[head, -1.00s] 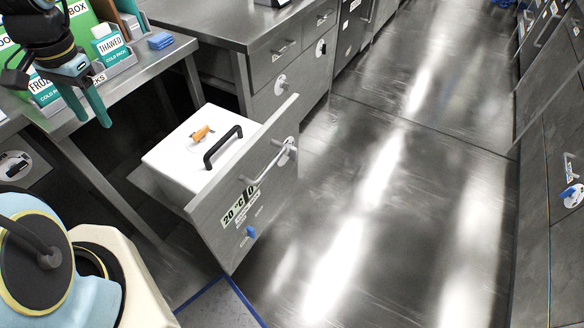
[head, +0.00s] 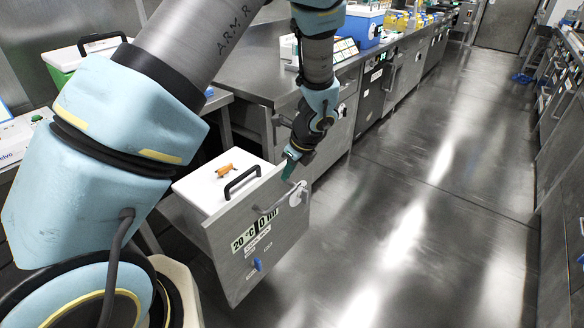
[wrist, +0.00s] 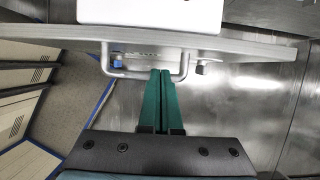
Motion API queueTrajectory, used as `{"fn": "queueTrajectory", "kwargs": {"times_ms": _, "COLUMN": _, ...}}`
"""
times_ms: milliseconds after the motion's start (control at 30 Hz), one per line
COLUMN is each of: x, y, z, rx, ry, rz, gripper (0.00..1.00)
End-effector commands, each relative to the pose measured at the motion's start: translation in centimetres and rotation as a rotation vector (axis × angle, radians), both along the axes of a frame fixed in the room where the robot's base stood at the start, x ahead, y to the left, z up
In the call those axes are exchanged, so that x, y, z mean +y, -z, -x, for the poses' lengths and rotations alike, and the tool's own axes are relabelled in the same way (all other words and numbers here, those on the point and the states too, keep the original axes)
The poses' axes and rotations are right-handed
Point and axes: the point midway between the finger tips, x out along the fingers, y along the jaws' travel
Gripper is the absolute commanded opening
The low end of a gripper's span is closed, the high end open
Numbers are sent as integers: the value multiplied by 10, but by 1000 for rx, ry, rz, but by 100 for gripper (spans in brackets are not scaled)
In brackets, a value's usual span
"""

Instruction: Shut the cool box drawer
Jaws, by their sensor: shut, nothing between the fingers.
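The cool box drawer (head: 240,243) stands pulled out from under the bench, with a grey metal front, a bar handle and a "20 °C" label. A white box with a black handle (head: 242,181) and an orange piece on its lid sits inside it. My gripper (head: 287,172) is at the top of the drawer front, near the bar handle. In the wrist view my gripper's green fingers (wrist: 161,75) are together and empty, with their tips at the drawer's bar handle (wrist: 187,66). I cannot tell whether they touch it.
A steel bench (head: 255,75) runs behind the drawer, with a blue-and-white box (head: 361,27) and other items on it. A green box with a black handle stands at the left (head: 75,58). The aisle floor (head: 400,215) to the right is clear.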

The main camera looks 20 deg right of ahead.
Motion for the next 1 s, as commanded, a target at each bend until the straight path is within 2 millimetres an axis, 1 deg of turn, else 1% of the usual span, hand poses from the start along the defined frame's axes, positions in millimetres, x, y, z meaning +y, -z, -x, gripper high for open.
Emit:
{"fn": "queueTrajectory", "kwargs": {"times_ms": 33, "x": 3, "y": 9, "z": -3, "rx": 1, "ry": -1, "rz": -4, "gripper": 0}}
{"fn": "queueTrajectory", "kwargs": {"times_ms": 200, "x": 8, "y": 33, "z": -11, "rx": 1, "ry": -2, "rz": -2, "gripper": 0}}
{"fn": "queueTrajectory", "kwargs": {"times_ms": 300, "x": 9, "y": 42, "z": -15, "rx": 0, "ry": -1, "rz": 0, "gripper": 0}}
{"fn": "queueTrajectory", "kwargs": {"times_ms": 400, "x": 10, "y": 48, "z": -17, "rx": 0, "ry": -2, "rz": 0, "gripper": 0}}
{"fn": "queueTrajectory", "kwargs": {"times_ms": 533, "x": 11, "y": 51, "z": -18, "rx": 0, "ry": -3, "rz": 0, "gripper": 0}}
{"fn": "queueTrajectory", "kwargs": {"times_ms": 833, "x": 10, "y": 50, "z": -18, "rx": 0, "ry": -4, "rz": 2, "gripper": 0}}
{"fn": "queueTrajectory", "kwargs": {"times_ms": 1000, "x": 14, "y": 50, "z": -23, "rx": 0, "ry": -5, "rz": 2, "gripper": 0}}
